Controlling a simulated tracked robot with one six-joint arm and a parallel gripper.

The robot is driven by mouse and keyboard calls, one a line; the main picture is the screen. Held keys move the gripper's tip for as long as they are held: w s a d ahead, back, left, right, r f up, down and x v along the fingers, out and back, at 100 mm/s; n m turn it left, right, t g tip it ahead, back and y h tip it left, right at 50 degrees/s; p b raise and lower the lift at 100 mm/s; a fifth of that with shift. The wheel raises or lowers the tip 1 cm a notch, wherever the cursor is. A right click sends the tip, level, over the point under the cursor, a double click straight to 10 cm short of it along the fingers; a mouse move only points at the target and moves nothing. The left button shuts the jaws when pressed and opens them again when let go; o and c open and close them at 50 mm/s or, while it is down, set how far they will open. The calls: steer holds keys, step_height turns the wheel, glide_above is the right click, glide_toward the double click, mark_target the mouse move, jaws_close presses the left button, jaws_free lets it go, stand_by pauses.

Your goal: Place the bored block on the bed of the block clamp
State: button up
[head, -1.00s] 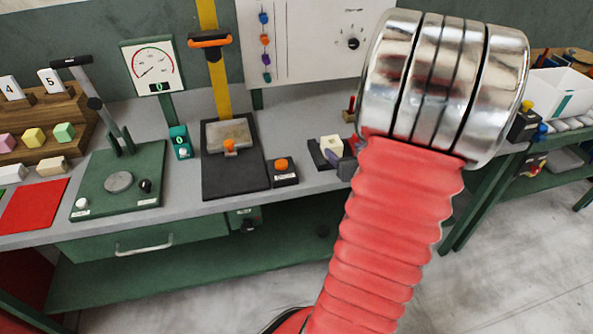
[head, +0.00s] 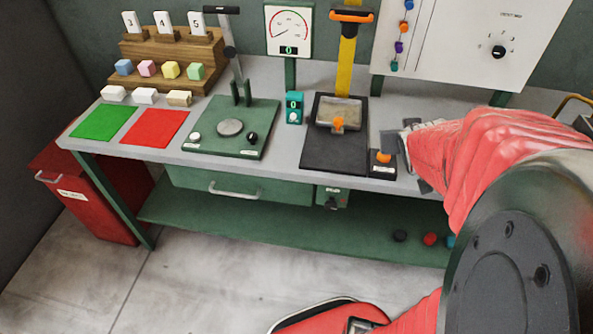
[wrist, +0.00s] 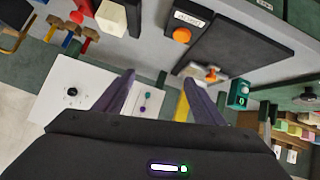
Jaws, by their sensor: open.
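My gripper (head: 398,138) is over the right part of the bench in the head view, partly hidden by my arm. In the wrist view its two dark purple fingers (wrist: 165,80) stand apart with nothing between them. A cream block (wrist: 111,17) is at the top of the wrist view, beside a dark part, away from the fingertips; I cannot see a bore in it. It is hidden in the head view now. I cannot tell for certain which fixture is the block clamp; the dark part beside the cream block is cut off by the frame.
A black press plate (head: 335,155) with a yellow post stands left of my gripper. An orange button box (head: 383,163) is close by it. A green lever fixture (head: 230,150), red mat (head: 155,128) and green mat (head: 104,122) lie further left. White blocks (head: 145,95) sit behind the mats.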

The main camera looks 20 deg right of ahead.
steer(key=s+a+r+n+g+y, duration=0.1)
steer(key=s+a+y, duration=0.1)
steer(key=a, duration=0.8)
steer(key=s+a+r+n+g+y, duration=0.1)
steer(key=s+a+n+y, duration=0.1)
steer(key=s+a, duration=0.3)
steer(key=s+a+r+n+g+y, duration=0.1)
steer(key=s+a, duration=0.3)
steer(key=a, duration=1)
steer(key=shift+s+a+r+y, duration=0.15)
steer(key=shift+a+r+y, duration=0.25)
steer(key=shift+y, duration=0.2)
steer(key=shift+d, duration=0.1)
steer(key=shift+c, duration=0.4)
